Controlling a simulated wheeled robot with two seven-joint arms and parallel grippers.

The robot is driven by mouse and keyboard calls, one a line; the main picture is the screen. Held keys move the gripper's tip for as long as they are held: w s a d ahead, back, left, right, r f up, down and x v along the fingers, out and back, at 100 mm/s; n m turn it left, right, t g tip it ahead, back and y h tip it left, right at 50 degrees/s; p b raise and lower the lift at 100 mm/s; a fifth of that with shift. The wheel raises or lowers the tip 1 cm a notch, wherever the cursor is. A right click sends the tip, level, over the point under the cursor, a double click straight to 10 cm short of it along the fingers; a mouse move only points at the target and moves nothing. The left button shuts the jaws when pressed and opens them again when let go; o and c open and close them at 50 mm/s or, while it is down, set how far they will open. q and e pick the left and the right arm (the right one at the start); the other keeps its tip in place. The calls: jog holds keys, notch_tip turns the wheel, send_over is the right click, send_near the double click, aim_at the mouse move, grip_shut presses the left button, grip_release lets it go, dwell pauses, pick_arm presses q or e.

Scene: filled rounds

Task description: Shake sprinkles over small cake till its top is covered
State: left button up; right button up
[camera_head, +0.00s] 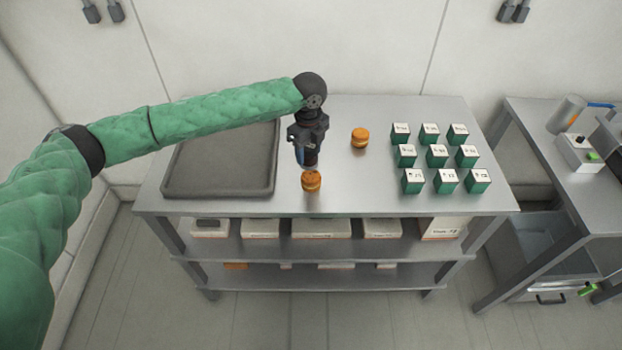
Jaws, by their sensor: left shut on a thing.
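One small orange-brown cake (311,183) stands near the front edge of the steel table, right below my left gripper (308,150). A second small cake (360,137) stands farther back and to the right, with a smooth orange top. My left gripper points down and is shut on a dark thing, seemingly the sprinkle shaker, mostly hidden by the gripper. Its lower end is just above the nearer cake; I cannot tell if they touch. That cake's top is partly hidden and looks speckled, but how well it is covered is too small to tell. My right gripper is out of view.
A dark grey tray (180,190) lies empty on the table's left side, under my left arm. Several green boxes with white tops (437,156) stand in rows at the right. The steel table (345,195) has free room around the cakes. Boxes sit on the shelf below.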

pick_arm(q)
jog(key=shift+d+p, duration=0.3)
jog(key=shift+d, duration=0.6)
jog(key=shift+a+p, duration=0.35)
jog(key=shift+a, duration=0.6)
jog(key=shift+d, duration=1)
jog(key=shift+a, duration=0.2)
jog(key=shift+d, duration=0.15)
jog(key=shift+r+p, duration=0.1)
jog(key=shift+p, duration=0.2)
jog(key=shift+r+p, duration=1.75)
jog(key=shift+r, duration=0.65)
